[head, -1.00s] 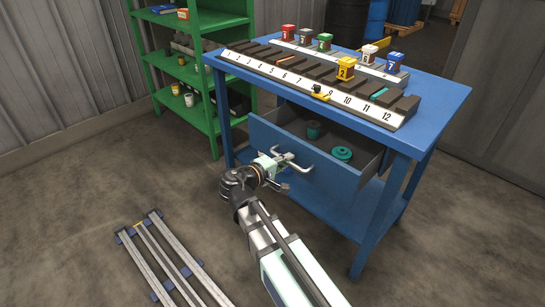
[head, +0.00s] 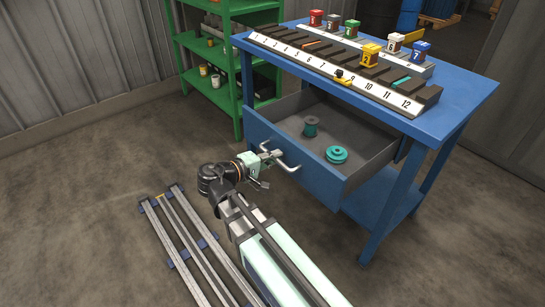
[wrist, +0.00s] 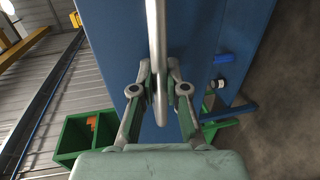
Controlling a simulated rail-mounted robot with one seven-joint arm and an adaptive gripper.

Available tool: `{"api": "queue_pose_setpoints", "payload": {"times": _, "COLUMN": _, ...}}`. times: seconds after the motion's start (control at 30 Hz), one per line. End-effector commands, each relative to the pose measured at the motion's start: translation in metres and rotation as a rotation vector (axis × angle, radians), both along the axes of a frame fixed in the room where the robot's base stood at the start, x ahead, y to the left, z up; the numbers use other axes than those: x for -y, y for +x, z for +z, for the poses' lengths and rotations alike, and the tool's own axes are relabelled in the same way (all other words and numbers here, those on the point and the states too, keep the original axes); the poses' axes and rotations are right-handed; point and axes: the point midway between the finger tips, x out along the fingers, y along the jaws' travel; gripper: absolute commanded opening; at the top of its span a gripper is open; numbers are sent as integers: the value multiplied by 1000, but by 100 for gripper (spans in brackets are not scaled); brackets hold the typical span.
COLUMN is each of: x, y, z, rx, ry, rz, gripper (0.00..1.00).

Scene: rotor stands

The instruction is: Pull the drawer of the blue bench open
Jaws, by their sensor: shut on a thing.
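The blue bench (head: 465,90) stands right of centre in the head view. Its drawer (head: 318,175) is pulled well out toward me, and its grey inside shows. In the drawer lie a dark teal cylinder (head: 311,126) and a teal stepped wheel (head: 336,154). My gripper (head: 268,158) is at the drawer's front, shut on the metal handle (head: 289,163). In the wrist view the handle (wrist: 156,40) runs between the two fingers of my gripper (wrist: 158,90), against the blue drawer front (wrist: 110,50).
On the bench top are a numbered rack (head: 330,68) and several coloured blocks, such as a yellow one (head: 370,54). A green shelf (head: 240,70) stands behind on the left. Floor rails (head: 190,240) lie at the lower left. The floor at right is clear.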

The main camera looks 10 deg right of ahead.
Motion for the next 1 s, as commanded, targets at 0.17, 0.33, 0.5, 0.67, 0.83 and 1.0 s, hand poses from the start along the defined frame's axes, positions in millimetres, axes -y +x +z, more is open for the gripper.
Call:
{"api": "queue_pose_setpoints", "payload": {"times": 0.17, "x": 0, "y": 0, "z": 0, "rx": 0, "ry": 0, "rz": -2, "gripper": 23}}
{"api": "queue_pose_setpoints", "payload": {"times": 0.33, "x": 0, "y": 0, "z": 0, "rx": 0, "ry": 0, "rz": -1, "gripper": 39}}
{"api": "queue_pose_setpoints", "payload": {"times": 0.5, "x": 0, "y": 0, "z": 0, "rx": 0, "ry": 0, "rz": 0, "gripper": 39}}
{"api": "queue_pose_setpoints", "payload": {"times": 0.67, "x": -6, "y": -3, "z": 2, "rx": 0, "ry": 0, "rz": 1, "gripper": 39}}
{"api": "queue_pose_setpoints", "payload": {"times": 0.83, "x": -26, "y": -14, "z": 6, "rx": 1, "ry": 0, "rz": 4, "gripper": 39}}
{"api": "queue_pose_setpoints", "payload": {"times": 1.0, "x": -54, "y": -30, "z": 13, "rx": 1, "ry": 0, "rz": 4, "gripper": 39}}
